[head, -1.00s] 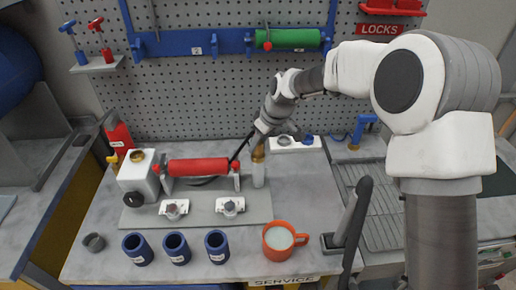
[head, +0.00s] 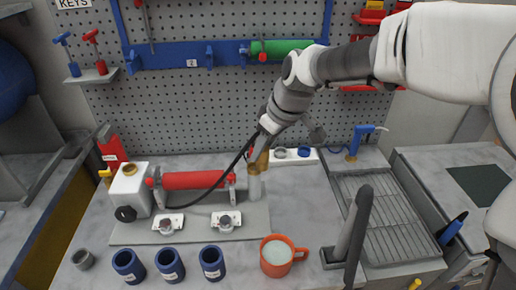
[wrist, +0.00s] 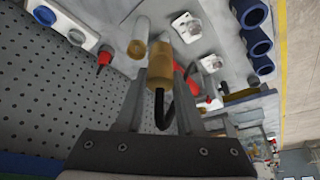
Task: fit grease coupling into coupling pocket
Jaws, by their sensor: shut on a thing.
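My gripper (head: 264,148) is shut on the brass grease coupling (wrist: 158,72), which hangs between its fingers with a black hose trailing from it. In the head view the coupling (head: 259,163) appears just above a pale upright post (head: 254,186) at the right end of the grey base plate. In the wrist view the coupling's far end is beside the post (wrist: 141,32); I cannot tell whether they touch. A white strip (head: 294,154) at the back holds a grey ring and a blue ring. I cannot tell for sure which part is the coupling pocket.
A red roller (head: 194,180) and white tank (head: 130,188) stand left of the post. Several blue cups (head: 170,264) and an orange mug (head: 277,256) line the front. The pegboard (head: 190,110) rises behind.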

